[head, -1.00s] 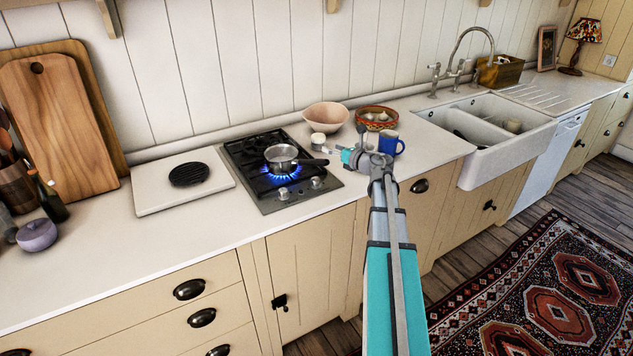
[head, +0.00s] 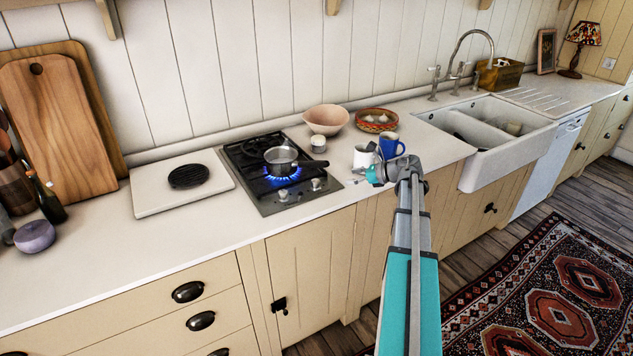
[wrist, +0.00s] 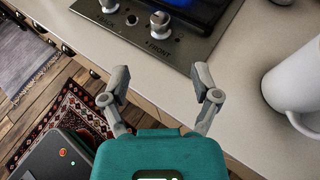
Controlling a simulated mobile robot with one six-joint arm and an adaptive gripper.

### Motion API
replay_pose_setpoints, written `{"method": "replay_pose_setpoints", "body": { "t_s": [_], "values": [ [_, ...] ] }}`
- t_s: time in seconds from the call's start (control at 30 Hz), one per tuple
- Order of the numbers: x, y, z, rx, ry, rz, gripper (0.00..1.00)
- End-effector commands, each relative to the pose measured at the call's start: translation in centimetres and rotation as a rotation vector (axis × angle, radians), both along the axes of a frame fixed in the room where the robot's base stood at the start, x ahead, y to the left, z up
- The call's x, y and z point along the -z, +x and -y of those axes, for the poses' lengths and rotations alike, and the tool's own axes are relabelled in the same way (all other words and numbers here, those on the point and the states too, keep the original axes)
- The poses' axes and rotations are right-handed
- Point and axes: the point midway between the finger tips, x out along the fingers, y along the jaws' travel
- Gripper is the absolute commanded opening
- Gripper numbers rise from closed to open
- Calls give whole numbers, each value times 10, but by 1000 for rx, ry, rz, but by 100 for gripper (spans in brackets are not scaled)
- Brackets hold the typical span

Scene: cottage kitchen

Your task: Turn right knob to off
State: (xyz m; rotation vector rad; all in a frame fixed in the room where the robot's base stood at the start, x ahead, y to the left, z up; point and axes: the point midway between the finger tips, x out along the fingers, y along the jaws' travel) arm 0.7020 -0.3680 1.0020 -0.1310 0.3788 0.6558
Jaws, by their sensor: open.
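The right knob (head: 315,184) is a silver dial on the front strip of the black gas hob (head: 245,165). In the wrist view the right knob (wrist: 160,22) is beside the word FRONT. The left knob (head: 283,195) also shows in the wrist view (wrist: 109,5), near the other label. A blue flame (head: 283,174) burns under a small steel pan (head: 280,158). My gripper (head: 372,175) is right of the hob, near the counter's front edge. In the wrist view my gripper (wrist: 161,78) is open and empty, its fingers apart from the knobs.
A white mug (head: 362,157) and a blue mug (head: 392,146) stand close behind my gripper; the white mug (wrist: 296,85) is right of my fingers. The pan handle (head: 312,163) points right. Bowls (head: 326,119) stand behind. Counter left of the mugs is mostly clear.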

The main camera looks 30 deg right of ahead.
Motion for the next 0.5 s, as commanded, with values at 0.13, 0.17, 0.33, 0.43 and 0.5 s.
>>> {"method": "replay_pose_setpoints", "body": {
  "t_s": [0.13,0.17,0.33,0.43,0.5],
  "values": [
    [3,4,-3,0,1,1,79],
    [3,5,-4,0,1,1,79],
    [10,16,-12,-1,1,1,79],
    [16,26,-19,0,0,1,79],
    [20,33,-25,-1,0,0,79]
  ]
}}
